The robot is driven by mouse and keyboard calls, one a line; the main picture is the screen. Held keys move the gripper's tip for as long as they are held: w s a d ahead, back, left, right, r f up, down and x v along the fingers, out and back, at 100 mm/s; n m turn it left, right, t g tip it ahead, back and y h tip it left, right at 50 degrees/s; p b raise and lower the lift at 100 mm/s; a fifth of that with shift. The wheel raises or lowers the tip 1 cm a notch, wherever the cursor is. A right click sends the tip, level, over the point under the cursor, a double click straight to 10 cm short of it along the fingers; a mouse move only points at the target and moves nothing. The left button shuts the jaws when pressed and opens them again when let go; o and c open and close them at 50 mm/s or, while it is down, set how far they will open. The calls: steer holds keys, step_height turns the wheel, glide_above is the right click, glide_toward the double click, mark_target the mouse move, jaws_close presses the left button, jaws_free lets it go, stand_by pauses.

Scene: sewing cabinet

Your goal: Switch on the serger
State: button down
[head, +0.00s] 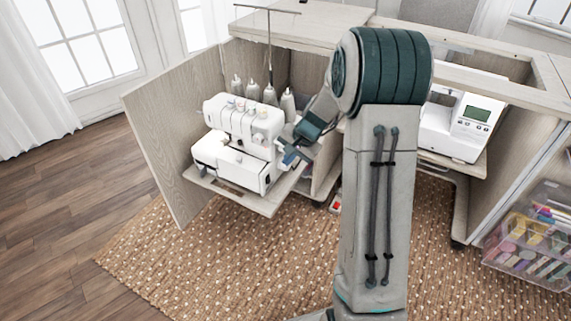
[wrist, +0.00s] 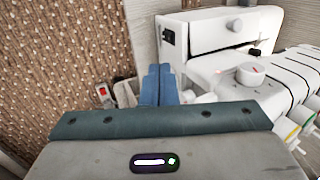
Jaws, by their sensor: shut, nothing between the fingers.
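The serger (head: 222,158) is a white machine with several thread cones at its back, standing on a cabinet shelf. In the wrist view its white body (wrist: 215,38) fills the upper right. A small black switch or socket (wrist: 168,37) shows on the serger's end face; its on or off position is too small to tell. My gripper (head: 289,158) is at the serger's right side in the head view. In the wrist view its blue fingers (wrist: 158,80) are shut and empty, pointing toward the serger's end face, just below the black part. I cannot tell whether they touch it.
The serger's shelf (head: 243,200) extends out beside an open cabinet door (head: 160,130). A white sewing machine (head: 455,120) sits at the right. A red-switched power strip (wrist: 102,92) lies low beside my fingers. A clear bin (head: 530,240) stands on the rug at right.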

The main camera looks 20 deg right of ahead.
steer(key=shift+s+d+r, duration=0.1)
steer(key=shift+d+r, duration=0.05)
steer(key=shift+r, duration=0.9)
steer(key=s+a+r+n+h+p, duration=0.1)
steer(key=s+r+n+p, duration=0.2)
steer(key=s+r+p, duration=0.6)
steer(key=s+a+r+n+h+p, duration=0.1)
steer(key=s+r+p, duration=0.8)
steer(key=r, duration=1.1)
steer(key=s+a+r+n+h+p, duration=0.1)
steer(key=s+a+r+n+p, duration=0.2)
steer(key=s+r+p, duration=0.7)
step_height(320, 180, up, 5)
steer(key=n+p, duration=0.1)
steer(key=p, duration=0.2)
steer(key=shift+f+n+g+h+p, duration=0.2)
steer(key=shift+n+g+h+p, duration=0.1)
steer(key=shift+p, duration=0.1)
